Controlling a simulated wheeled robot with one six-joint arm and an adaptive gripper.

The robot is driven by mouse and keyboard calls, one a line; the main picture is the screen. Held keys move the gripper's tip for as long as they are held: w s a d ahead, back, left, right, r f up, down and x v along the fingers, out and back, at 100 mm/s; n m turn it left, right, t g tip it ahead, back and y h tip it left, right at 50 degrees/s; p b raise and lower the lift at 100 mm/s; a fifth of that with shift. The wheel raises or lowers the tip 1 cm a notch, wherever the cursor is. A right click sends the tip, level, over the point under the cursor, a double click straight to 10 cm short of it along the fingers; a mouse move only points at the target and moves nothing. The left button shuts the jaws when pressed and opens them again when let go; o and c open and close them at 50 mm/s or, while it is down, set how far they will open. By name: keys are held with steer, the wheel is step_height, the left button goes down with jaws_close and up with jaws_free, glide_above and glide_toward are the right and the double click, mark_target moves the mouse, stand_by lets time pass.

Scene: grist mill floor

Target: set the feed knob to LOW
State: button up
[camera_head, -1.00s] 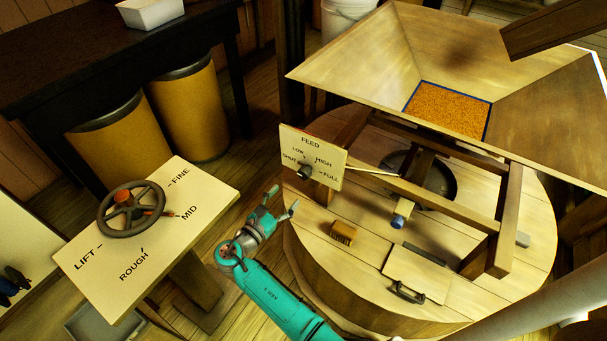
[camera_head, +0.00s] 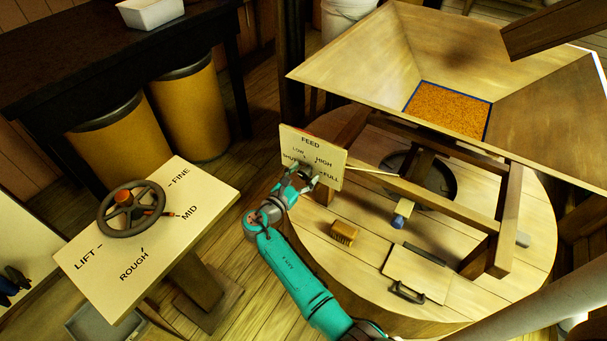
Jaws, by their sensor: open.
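The feed panel (camera_head: 325,158) is a pale board marked FEED, with SHUT, LOW, HIGH and FULL around a dark knob. My gripper (camera_head: 306,175) is open at the lower part of the panel, in front of the knob. Its fingers lie around the knob's place, and they hide most of the knob. I cannot tell whether the fingers touch it or which mark the knob points to.
The wooden hopper (camera_head: 370,55) with orange grain (camera_head: 446,109) stands above the round millstone casing (camera_head: 535,255). A brush (camera_head: 343,233) and a hatch with a handle (camera_head: 418,274) lie on the casing. A handwheel (camera_head: 131,209) on a marked board (camera_head: 205,203) stands at the left.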

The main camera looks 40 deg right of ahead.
steer(key=c, duration=1.1)
steer(key=shift+c, duration=0.2)
steer(key=m, duration=0.5)
steer(key=shift+m, duration=0.3)
steer(key=m, duration=0.5)
steer(key=shift+m+y, duration=0.3)
steer(key=shift+m, duration=0.1)
